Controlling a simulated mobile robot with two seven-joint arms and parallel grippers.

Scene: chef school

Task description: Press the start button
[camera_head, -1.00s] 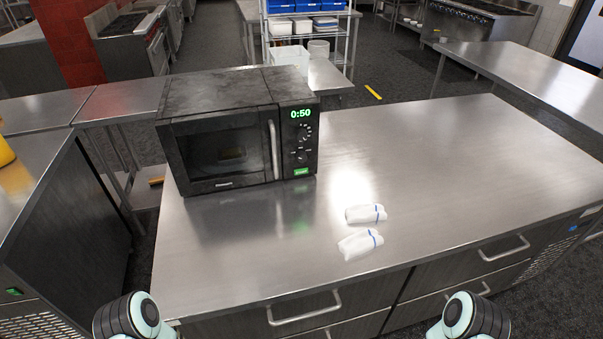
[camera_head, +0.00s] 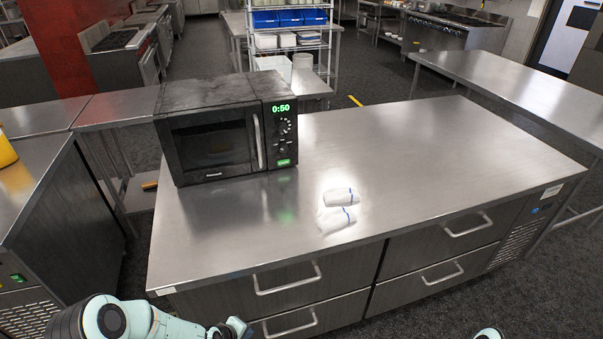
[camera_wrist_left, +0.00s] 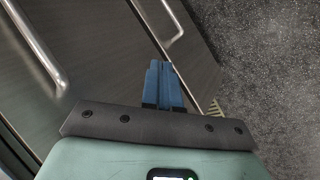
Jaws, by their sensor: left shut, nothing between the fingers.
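A dark microwave (camera_head: 213,135) stands on the left part of the steel counter, its door closed and its display reading 0:50. A green start button (camera_head: 284,162) is at the bottom of its control panel, below the knobs. My left gripper (camera_head: 234,328) is low at the bottom edge in the head view, in front of the counter's drawers and well away from the button. In the left wrist view its blue fingers (camera_wrist_left: 162,88) are together with nothing between them. Of my right arm only a small part shows at the bottom right edge; its gripper is out of view.
Two rolled white towels (camera_head: 339,207) lie on the counter (camera_head: 440,160), right of the microwave. The counter right of them is clear. Drawer handles (camera_head: 287,279) stick out of the front near my left gripper. Another steel table (camera_head: 510,85) stands at the right.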

